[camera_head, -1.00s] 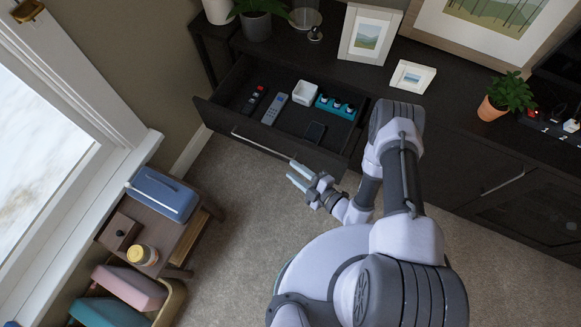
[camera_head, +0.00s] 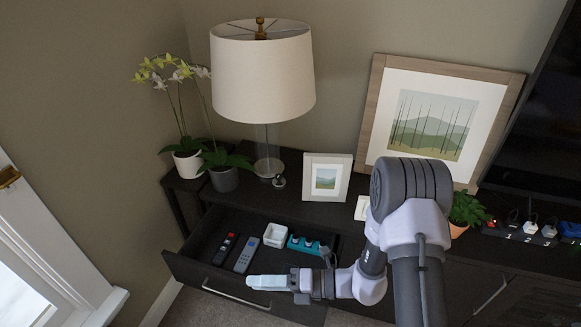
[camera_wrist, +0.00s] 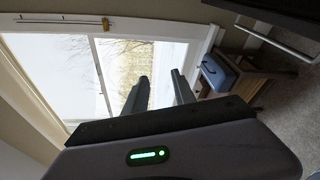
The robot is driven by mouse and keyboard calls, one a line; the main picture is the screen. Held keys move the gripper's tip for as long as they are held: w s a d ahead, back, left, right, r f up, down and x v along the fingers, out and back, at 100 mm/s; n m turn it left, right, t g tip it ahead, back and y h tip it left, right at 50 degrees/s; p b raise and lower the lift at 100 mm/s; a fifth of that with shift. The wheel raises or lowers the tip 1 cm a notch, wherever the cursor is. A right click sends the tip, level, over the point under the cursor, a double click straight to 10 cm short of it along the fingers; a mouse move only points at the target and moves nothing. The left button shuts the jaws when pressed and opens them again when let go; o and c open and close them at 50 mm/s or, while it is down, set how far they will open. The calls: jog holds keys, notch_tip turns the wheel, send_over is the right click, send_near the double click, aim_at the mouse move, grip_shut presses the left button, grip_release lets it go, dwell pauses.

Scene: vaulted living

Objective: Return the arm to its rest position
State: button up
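My gripper (camera_head: 256,283) points left in the head view, in front of the open drawer's right part, and covers some of its contents and front edge. In the wrist view, my gripper's two fingers (camera_wrist: 159,78) stand apart with nothing between them. The wrist view faces the window (camera_wrist: 125,70), so the gripper points toward that side. My arm is bent, with its upper part rising in front of the dark cabinet (camera_head: 285,208).
The open drawer (camera_head: 200,275) holds a black remote (camera_head: 224,249), a grey remote (camera_head: 247,255), a white bowl (camera_head: 275,235) and a teal tray (camera_head: 294,242). A lamp (camera_head: 262,80), picture frames (camera_head: 327,178) and plants stand on top.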

jog(key=s+d+r+n+g+h, duration=0.2)
jog(key=s+r+n+h, duration=0.15)
jog(key=r+n, duration=0.4)
jog(key=s+d+r+n+g+h, duration=0.25)
jog(key=s+r+n, duration=0.25)
jog(key=r+n, duration=0.3)
jog(key=s+d+r+n+t+h, duration=0.5)
jog(key=d+r+n+t+h, duration=0.3)
jog(key=d+n, duration=0.5)
jog(key=shift+r+n+t, duration=0.25)
jog(key=shift+n+t, duration=0.1)
jog(key=shift+t, duration=0.2)
